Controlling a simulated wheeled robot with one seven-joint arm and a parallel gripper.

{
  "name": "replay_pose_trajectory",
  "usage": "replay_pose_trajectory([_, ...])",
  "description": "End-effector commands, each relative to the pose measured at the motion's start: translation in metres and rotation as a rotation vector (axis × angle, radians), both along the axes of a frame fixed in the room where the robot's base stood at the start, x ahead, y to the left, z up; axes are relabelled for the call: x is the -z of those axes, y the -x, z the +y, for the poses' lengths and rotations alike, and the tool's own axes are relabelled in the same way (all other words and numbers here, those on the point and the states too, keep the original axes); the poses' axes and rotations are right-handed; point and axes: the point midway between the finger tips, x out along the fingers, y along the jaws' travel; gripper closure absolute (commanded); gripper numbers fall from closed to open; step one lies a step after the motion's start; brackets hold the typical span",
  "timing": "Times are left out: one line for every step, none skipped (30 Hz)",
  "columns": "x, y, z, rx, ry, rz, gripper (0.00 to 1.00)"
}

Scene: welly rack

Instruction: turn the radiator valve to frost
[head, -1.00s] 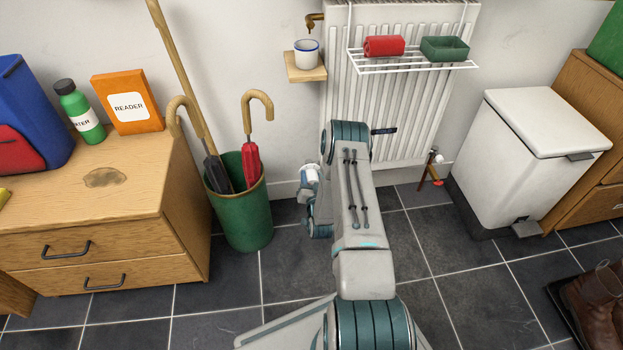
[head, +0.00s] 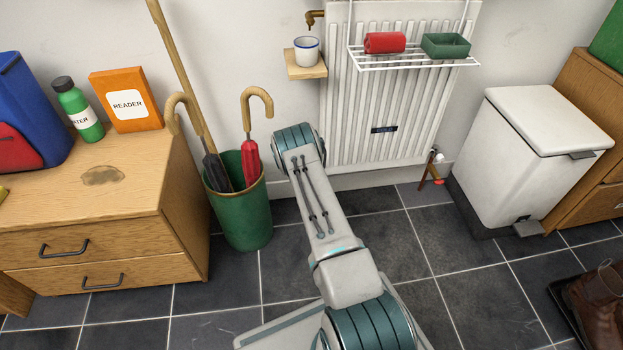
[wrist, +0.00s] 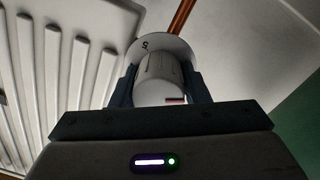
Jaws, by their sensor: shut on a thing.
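The radiator valve (wrist: 160,76) is a white round knob with a paler disc behind it, in the middle of the wrist view. A dark character, perhaps a 5 or an S, shows on the disc, and a small red mark lies low on the knob. My gripper (wrist: 160,88) has one dark finger on each side of the knob and is shut on it. The frost mark cannot be made out. The radiator (head: 350,110) stands against the wall in the head view. There, my arm hides the valve and my gripper.
A green umbrella stand (head: 245,215) stands close left of my arm. A shelf with a mug (head: 306,50) and a wire rack (head: 400,63) are above. A pedal bin (head: 530,150) is at right. A copper pipe (wrist: 181,28) runs behind the valve.

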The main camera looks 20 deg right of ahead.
Motion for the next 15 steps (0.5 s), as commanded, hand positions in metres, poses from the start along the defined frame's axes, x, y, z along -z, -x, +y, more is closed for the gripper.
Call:
replay_pose_trajectory([0.0019, 0.0016, -0.0013, 0.003, 0.03, 0.012, 0.81])
replay_pose_trajectory([0.0019, 0.0016, -0.0012, 0.003, 0.045, 0.016, 0.81])
replay_pose_trajectory([0.002, 0.0016, -0.0011, 0.003, 0.063, 0.022, 0.81])
replay_pose_trajectory([0.0019, 0.0016, -0.0013, 0.004, 0.078, 0.026, 0.81])
replay_pose_trajectory([0.0019, 0.0017, -0.0016, 0.003, 0.09, 0.03, 0.81])
replay_pose_trajectory([0.0018, 0.0018, -0.0017, 0.004, 0.104, 0.034, 0.81])
replay_pose_trajectory([0.0018, 0.0018, -0.0017, 0.004, 0.113, 0.037, 0.81])
replay_pose_trajectory([0.0017, 0.0017, -0.0017, 0.005, 0.123, 0.04, 0.81])
replay_pose_trajectory([0.0018, 0.0019, -0.0017, 0.004, 0.133, 0.043, 0.81])
replay_pose_trajectory([0.0018, 0.0019, -0.0017, 0.005, 0.139, 0.044, 0.81])
replay_pose_trajectory([0.0018, 0.0019, -0.0018, 0.005, 0.144, 0.046, 0.81])
replay_pose_trajectory([0.0018, 0.002, -0.002, 0.005, 0.15, 0.048, 0.81])
replay_pose_trajectory([0.0018, 0.002, -0.002, 0.005, 0.153, 0.049, 0.81])
replay_pose_trajectory([0.0018, 0.0021, -0.0022, 0.006, 0.157, 0.05, 0.81])
replay_pose_trajectory([0.0017, 0.0021, -0.0023, 0.006, 0.16, 0.051, 0.81])
